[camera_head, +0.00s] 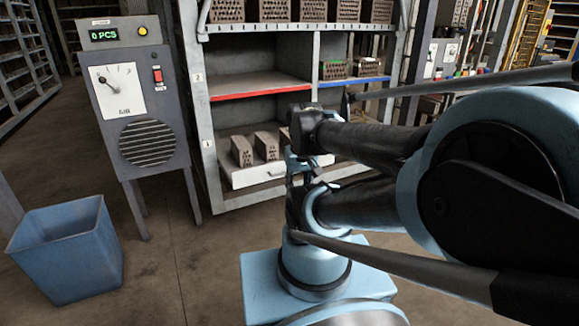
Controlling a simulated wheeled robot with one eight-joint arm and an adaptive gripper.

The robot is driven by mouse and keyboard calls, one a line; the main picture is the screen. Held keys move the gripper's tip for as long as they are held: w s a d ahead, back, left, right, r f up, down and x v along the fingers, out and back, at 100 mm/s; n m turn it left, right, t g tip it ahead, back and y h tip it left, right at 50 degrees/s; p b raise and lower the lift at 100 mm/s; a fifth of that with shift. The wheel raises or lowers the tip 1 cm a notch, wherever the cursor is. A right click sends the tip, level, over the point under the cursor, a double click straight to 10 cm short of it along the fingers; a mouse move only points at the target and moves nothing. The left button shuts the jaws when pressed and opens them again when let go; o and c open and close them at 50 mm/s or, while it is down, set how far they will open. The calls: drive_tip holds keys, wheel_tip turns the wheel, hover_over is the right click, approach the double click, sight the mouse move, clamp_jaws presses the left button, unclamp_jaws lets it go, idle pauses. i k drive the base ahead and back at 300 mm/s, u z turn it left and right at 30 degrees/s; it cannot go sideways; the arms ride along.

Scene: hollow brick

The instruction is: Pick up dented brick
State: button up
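Several brown hollow bricks are in view, and I cannot tell at this size which one is dented. Three of them, a left brick (241,151), a middle brick (266,146) and a right one partly hidden by my arm, lie in the white pulled-out drawer (262,176) at the bottom of the rack. More bricks (274,10) stand in a row on the top shelf. My folded arm fills the right half of the view. Its dark wrist part is in front of the rack; the fingers cannot be made out clearly, nor whether they hold anything.
The red-edged shelf (255,84) is empty. Bricks sit in a green holder (334,71) and a blue holder (369,68) on the blue-edged shelf. A grey machine (137,100) reading "0 PCS" and a blue bin (66,248) stand left. Floor (165,270) between bin and arm is clear.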

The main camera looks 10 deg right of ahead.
sight(285, 139)
drive_tip(key=z, duration=0.15)
drive_tip(key=i, duration=0.6)
drive_tip(key=z, duration=0.65)
drive_tip(key=i, duration=0.55)
drive_tip(key=z, duration=0.35)
